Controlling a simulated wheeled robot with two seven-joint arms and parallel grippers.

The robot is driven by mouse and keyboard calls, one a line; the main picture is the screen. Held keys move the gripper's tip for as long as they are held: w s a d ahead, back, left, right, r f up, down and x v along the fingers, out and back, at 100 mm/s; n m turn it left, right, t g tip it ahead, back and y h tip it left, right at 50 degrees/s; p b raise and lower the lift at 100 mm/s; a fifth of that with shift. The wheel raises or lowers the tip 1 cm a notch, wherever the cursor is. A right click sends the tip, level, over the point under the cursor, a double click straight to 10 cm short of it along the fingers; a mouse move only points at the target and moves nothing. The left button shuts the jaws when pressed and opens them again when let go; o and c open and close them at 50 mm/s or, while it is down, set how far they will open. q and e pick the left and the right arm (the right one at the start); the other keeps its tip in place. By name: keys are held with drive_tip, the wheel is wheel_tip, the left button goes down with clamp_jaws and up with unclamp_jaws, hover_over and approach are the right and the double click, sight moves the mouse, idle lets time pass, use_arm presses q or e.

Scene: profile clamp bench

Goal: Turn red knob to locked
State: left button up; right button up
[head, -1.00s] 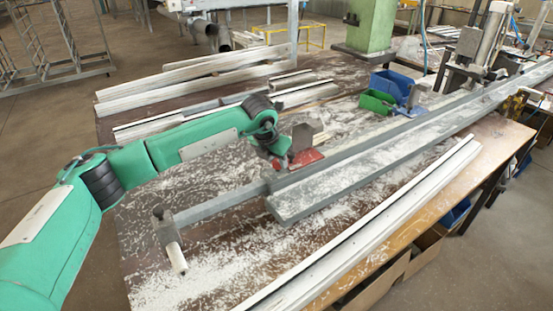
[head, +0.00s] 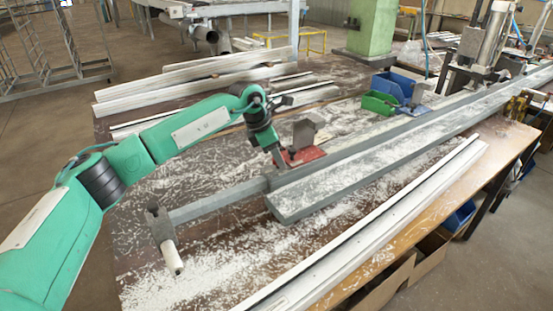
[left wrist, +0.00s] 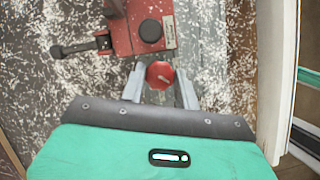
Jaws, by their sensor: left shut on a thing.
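The red knob (left wrist: 160,75) is round with a small pale mark on its face. It sits between the two grey fingers of my left gripper (left wrist: 163,88) in the left wrist view, and the fingers are shut on it. In the head view my left gripper (head: 281,161) reaches down at the left side of the red block (head: 307,155). The knob is too small to make out there. My right gripper is not in view.
A long grey profile rail (head: 350,170) runs beside the clamp toward the back right. White profiles (head: 375,225) lie along the front edge and others at the back left. Blue (head: 390,83) and green (head: 378,102) bins stand behind. White shavings cover the bench.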

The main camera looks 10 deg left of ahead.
use_arm(q)
drive_tip(key=m, duration=0.2)
drive_tip(key=m+g+b, duration=0.1)
drive_tip(key=m, duration=0.1)
drive_tip(key=shift+w+m+g+h, duration=0.15)
drive_tip(key=shift+m+g+h, duration=0.15)
drive_tip(key=m+g, duration=0.1)
drive_tip(key=m, duration=0.3)
drive_tip(key=shift+w+g+b, duration=0.1)
drive_tip(key=shift+g+b, duration=0.2)
drive_tip(key=shift+g, duration=0.1)
drive_tip(key=shift+m, duration=0.6)
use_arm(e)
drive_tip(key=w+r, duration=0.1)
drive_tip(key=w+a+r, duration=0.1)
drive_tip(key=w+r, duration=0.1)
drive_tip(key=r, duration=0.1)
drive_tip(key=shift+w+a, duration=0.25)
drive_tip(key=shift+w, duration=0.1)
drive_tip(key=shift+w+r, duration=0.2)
use_arm(q)
drive_tip(key=o, duration=1)
drive_tip(key=shift+c, duration=0.2)
drive_tip(key=shift+a+r, duration=0.1)
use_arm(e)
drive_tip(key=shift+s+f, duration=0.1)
